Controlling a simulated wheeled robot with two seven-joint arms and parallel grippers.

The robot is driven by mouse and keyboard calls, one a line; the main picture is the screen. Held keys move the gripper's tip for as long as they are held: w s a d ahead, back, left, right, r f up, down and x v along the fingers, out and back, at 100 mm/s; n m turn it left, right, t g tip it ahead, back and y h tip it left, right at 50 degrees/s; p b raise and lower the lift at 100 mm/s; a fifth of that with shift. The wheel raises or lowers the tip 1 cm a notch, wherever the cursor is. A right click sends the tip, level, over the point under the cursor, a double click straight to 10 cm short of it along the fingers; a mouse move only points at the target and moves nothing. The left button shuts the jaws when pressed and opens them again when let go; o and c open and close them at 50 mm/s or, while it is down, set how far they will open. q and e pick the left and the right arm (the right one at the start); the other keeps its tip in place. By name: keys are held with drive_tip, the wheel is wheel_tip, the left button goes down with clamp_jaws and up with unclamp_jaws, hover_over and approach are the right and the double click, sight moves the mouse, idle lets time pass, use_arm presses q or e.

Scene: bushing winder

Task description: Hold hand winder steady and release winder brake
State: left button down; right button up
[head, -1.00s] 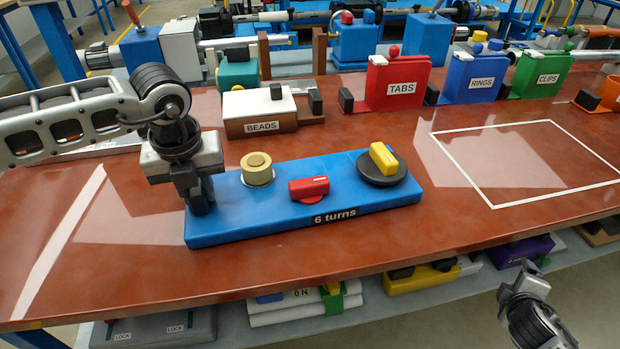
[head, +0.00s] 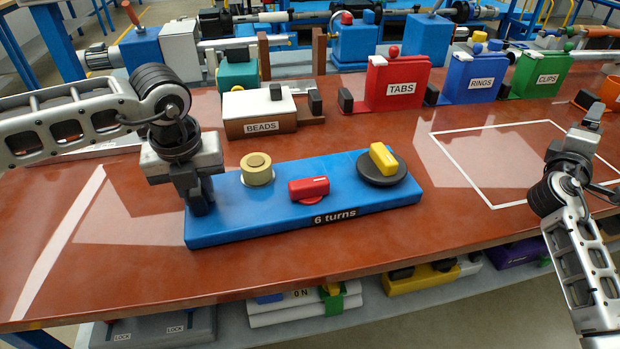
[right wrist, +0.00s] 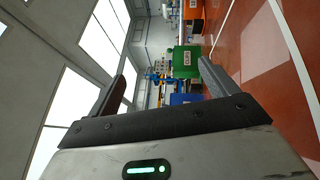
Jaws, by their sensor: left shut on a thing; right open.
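The hand winder (head: 265,218) is a long blue block marked "6 turns" lying on the red-brown table. It carries a pale yellow spool (head: 257,169), a red lever (head: 309,188) in the middle and a yellow handle (head: 383,157) on a black disc (head: 395,173) at the right end. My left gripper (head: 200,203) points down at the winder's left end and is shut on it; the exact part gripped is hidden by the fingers. My right gripper (head: 590,118) is open and empty above the table's right side, apart from the winder; its spread fingers show in the right wrist view (right wrist: 165,82).
Behind the winder stand a BEADS box (head: 262,112), a red TABS box (head: 398,84), a blue RINGS box (head: 472,80) and a green CLIPS box (head: 541,75). A white outlined area (head: 470,181) on the right is empty. A shelf with several devices runs below the front edge.

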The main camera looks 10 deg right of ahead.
drive_tip(key=w+a+r+m+t+y, duration=0.1)
drive_tip(key=w+a+r+m+y, duration=0.2)
drive_tip(key=w+a, duration=0.45)
drive_tip(key=w+a+r+m+t+y, duration=0.15)
drive_tip(key=w+a+m+y, duration=0.3)
drive_tip(key=a, duration=0.55)
drive_tip(key=w+a+r+y, duration=0.25)
drive_tip(key=a+y, duration=0.45)
drive_tip(key=a, duration=1.1)
drive_tip(key=g+y, duration=0.3)
drive_tip(key=g, duration=0.5)
approach(309, 182)
drive_tip(key=shift+h, duration=0.25)
drive_tip(key=x, duration=0.9)
drive_tip(key=shift+a+f, duration=0.1)
drive_tip(key=shift+a, duration=0.1)
